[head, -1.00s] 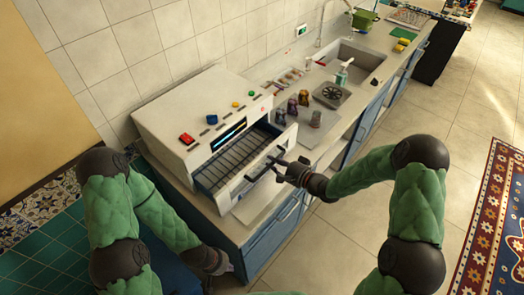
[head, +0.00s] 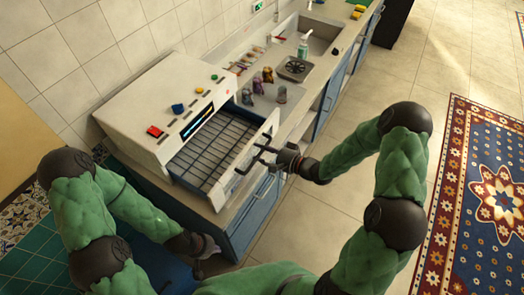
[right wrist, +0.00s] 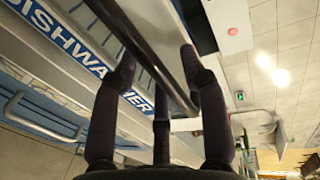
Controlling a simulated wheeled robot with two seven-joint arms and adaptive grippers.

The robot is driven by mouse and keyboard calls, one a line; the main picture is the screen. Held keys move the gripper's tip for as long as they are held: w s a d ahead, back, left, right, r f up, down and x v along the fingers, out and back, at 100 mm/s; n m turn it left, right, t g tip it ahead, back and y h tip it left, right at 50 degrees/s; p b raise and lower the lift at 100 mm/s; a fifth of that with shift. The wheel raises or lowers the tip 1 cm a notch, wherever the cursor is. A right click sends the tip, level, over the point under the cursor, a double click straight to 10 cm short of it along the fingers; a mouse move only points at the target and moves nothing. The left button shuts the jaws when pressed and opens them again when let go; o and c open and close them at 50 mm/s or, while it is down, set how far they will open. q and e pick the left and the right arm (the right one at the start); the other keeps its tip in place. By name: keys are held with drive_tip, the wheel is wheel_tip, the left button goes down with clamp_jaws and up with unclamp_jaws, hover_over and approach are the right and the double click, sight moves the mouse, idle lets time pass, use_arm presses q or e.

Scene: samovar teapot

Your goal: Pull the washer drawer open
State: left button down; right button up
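The white washer (head: 150,100) stands on the counter with coloured buttons and a lit display. Its drawer (head: 216,150) is out, showing a dark wire rack. The drawer's dark bar handle (head: 240,170) is at its front. My right gripper (head: 268,155) is at this handle. In the right wrist view the handle bar (right wrist: 150,50) runs between the dark fingers of my right gripper (right wrist: 158,60), which are bent in around it. My left gripper (head: 210,248) hangs low beside the cabinet front, away from the drawer; its fingers are too small to read.
Several small patterned containers (head: 268,75) and a soap bottle (head: 304,45) stand on the counter beyond the washer. A sink (head: 318,30) lies farther back. Blue cabinet doors (head: 250,215) are below. The tiled floor in front of the drawer is clear.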

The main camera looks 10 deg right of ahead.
drive_tip(key=v, duration=1.2)
drive_tip(key=shift+f, duration=0.1)
idle(0.4)
drive_tip(key=a+f+n+g+h+b, duration=0.25)
drive_tip(key=a+f+h, duration=0.2)
drive_tip(key=f, duration=1.05)
drive_tip(key=s+a+f+n+g+h+b, duration=0.1)
drive_tip(key=s+a+f+n+g, duration=0.1)
drive_tip(key=s+a+f+g, duration=0.2)
drive_tip(key=s+a+f+n+g+h+b, duration=0.1)
drive_tip(key=s+a+f+n+g+b, duration=0.1)
drive_tip(key=s+f, duration=0.6)
drive_tip(key=s+a+g, duration=0.1)
drive_tip(key=s+g, duration=0.1)
drive_tip(key=s, duration=0.2)
drive_tip(key=shift+s+a+f, duration=0.2)
drive_tip(key=shift+a, duration=0.2)
